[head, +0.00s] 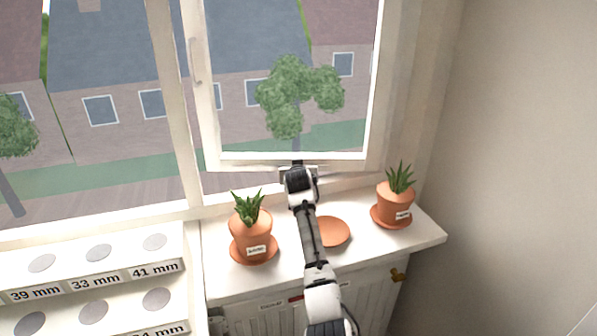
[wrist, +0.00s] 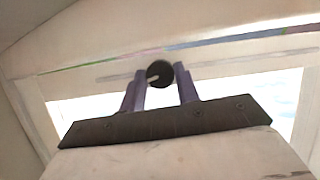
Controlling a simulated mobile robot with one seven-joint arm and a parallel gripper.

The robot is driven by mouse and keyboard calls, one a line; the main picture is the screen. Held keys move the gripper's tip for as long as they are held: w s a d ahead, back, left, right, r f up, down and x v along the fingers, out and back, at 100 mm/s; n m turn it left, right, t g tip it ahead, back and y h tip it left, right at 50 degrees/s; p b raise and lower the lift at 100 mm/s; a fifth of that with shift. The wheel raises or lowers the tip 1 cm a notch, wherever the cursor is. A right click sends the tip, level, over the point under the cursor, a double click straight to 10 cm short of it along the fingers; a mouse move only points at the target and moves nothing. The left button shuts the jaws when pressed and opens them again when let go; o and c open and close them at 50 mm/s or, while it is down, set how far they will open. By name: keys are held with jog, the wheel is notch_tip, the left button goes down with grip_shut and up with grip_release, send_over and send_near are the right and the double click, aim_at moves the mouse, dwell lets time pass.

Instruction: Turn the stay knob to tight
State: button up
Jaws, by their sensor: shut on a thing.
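The stay knob (wrist: 162,70) is a round black knob with a short white mark pointing left and slightly down, in the middle of the wrist view. It sits in front of the pale window frame (wrist: 100,75). My gripper (wrist: 160,78) has its two purple fingers on either side of the knob and is shut on it. In the head view my gripper (head: 298,166) reaches the bottom rail of the window sash (head: 240,163), and my arm hides the knob there. No tight or loose lettering can be read.
On the sill (head: 352,258), a potted plant (head: 251,238) stands left of my arm and another potted plant (head: 396,204) right of it. An empty terracotta saucer (head: 332,232) lies close beside my arm. A stepped white rack (head: 100,292) with size labels is at lower left.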

dwell(0.3)
jog(key=m+y, duration=0.2)
jog(key=m, duration=0.1)
jog(key=shift+d+f+b, duration=0.1)
jog(key=shift+b, duration=0.25)
jog(key=shift+d+m+t+y+b, duration=0.1)
jog(key=shift+m+t+y+b, duration=0.35)
jog(key=shift+m+y, duration=0.8)
jog(key=shift+m, duration=0.35)
jog(key=o, duration=1)
jog(key=shift+c, duration=0.2)
jog(key=shift+h, duration=0.25)
